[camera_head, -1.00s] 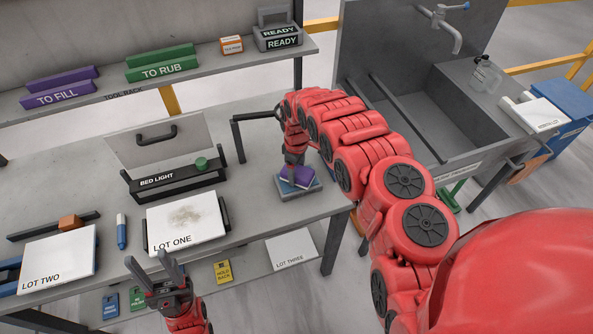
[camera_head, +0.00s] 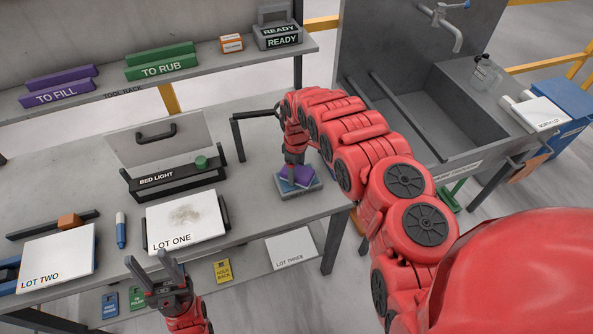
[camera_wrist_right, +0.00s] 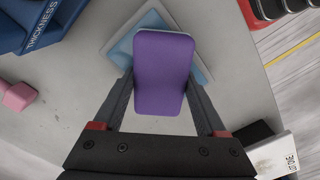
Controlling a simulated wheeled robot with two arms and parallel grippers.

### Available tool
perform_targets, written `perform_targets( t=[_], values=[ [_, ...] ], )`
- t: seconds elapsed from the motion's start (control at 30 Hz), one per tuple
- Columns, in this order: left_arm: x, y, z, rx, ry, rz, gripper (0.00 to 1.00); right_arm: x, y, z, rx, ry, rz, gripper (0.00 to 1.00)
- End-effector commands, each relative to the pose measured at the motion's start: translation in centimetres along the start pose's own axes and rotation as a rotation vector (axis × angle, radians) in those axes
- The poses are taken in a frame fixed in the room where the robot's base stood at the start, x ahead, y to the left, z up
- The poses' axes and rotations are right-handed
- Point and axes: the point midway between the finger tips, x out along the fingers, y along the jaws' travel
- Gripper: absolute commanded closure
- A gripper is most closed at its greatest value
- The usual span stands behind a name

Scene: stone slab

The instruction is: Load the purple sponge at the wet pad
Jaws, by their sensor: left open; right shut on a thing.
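The purple sponge (camera_head: 300,176) is held in my right gripper (camera_head: 291,176), at the blue wet pad. In the right wrist view the purple sponge (camera_wrist_right: 163,75) sits between the two fingers of my right gripper (camera_wrist_right: 163,90), with the blue pad (camera_wrist_right: 121,50) in its grey tray behind it. The wet pad's tray (camera_head: 300,193) rests on the bench near its right front edge. I cannot tell whether the sponge touches the pad. My left gripper (camera_head: 157,266) is open and empty, in front of the LOT ONE slab.
The LOT ONE slab (camera_head: 186,228) with a grey smudge, a blue marker (camera_head: 121,231) and the LOT TWO slab (camera_head: 57,258) are on the bench. The BED LIGHT bar (camera_head: 178,179) stands behind. A sink (camera_head: 430,120) is at right. A shelf (camera_head: 200,75) holds labelled racks.

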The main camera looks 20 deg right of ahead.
Motion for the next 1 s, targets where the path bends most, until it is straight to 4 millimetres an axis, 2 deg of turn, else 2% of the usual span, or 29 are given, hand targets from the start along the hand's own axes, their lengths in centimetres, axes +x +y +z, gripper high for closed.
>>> perform_targets(
  t=[0.57, 1.0],
  values=[
    [0.1, 0.0, 0.0, 0.000, 0.000, 0.000, 0.50, -0.1, -0.1, 0.1, 0.000, -0.002, -0.002, 0.70],
    [2.1, -0.1, -0.3, 0.000, 0.000, 0.000, 0.50, -3.9, 0.0, 0.0, -0.001, 0.000, 0.000, 0.70]
  ],
)
